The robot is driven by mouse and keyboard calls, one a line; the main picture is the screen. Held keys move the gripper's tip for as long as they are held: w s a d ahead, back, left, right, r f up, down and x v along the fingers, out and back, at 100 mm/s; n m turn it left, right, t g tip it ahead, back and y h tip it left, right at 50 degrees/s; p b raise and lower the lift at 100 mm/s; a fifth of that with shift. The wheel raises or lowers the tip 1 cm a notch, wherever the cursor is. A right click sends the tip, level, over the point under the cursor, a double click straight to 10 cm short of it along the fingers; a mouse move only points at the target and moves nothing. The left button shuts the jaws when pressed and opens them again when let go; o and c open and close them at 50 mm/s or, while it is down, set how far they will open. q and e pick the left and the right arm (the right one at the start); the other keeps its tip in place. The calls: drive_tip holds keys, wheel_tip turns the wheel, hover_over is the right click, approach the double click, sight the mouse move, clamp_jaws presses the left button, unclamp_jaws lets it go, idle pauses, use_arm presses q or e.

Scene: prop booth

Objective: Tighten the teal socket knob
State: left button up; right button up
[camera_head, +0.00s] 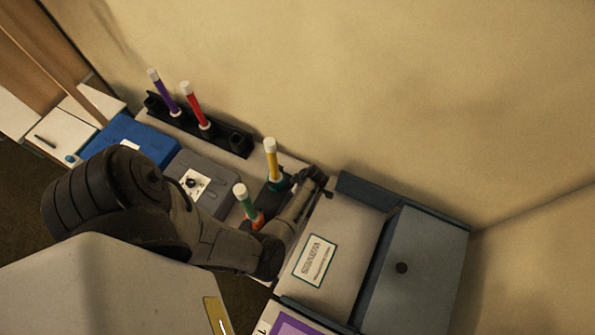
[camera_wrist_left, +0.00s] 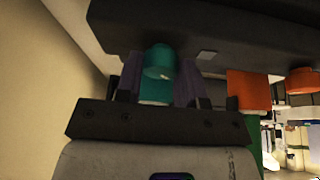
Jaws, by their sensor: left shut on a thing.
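The teal socket knob (camera_wrist_left: 158,58) sits between the two fingers of my left gripper (camera_wrist_left: 160,72) in the left wrist view, beneath a dark bar. The gripper is shut on it. In the head view the teal part (camera_head: 281,184) shows at the foot of an upright yellow tube (camera_head: 271,160) with a white cap. My left arm reaches in from the lower left and bends up beside it; its fingertips are hard to make out there. My right gripper is not in view.
A green tube (camera_head: 244,203) stands in an orange socket (camera_head: 257,219) close to my arm. A black rack (camera_head: 225,138) holds purple and red tubes at the back. A grey-blue cabinet (camera_head: 423,268) and a placard (camera_head: 315,261) are right. An orange knob (camera_wrist_left: 248,90) is beside my gripper.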

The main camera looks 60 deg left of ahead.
use_arm(q)
drive_tip(key=m+t+p, duration=0.1)
drive_tip(key=m, duration=0.1)
drive_tip(key=shift+s+r+m+y, duration=0.1)
drive_tip(key=shift+m+y, duration=0.2)
drive_tip(key=shift+m, duration=0.1)
drive_tip(key=m+t+p, duration=0.1)
drive_tip(key=m, duration=0.2)
drive_tip(key=shift+m+p, duration=0.3)
drive_tip(key=shift+p, duration=0.05)
drive_tip(key=m+t+p, duration=0.2)
drive_tip(key=m, duration=0.2)
drive_tip(key=shift+m+t+p, duration=0.3)
drive_tip(key=shift+m+p, duration=0.05)
drive_tip(key=shift+m, duration=0.55)
drive_tip(key=o, duration=0.9)
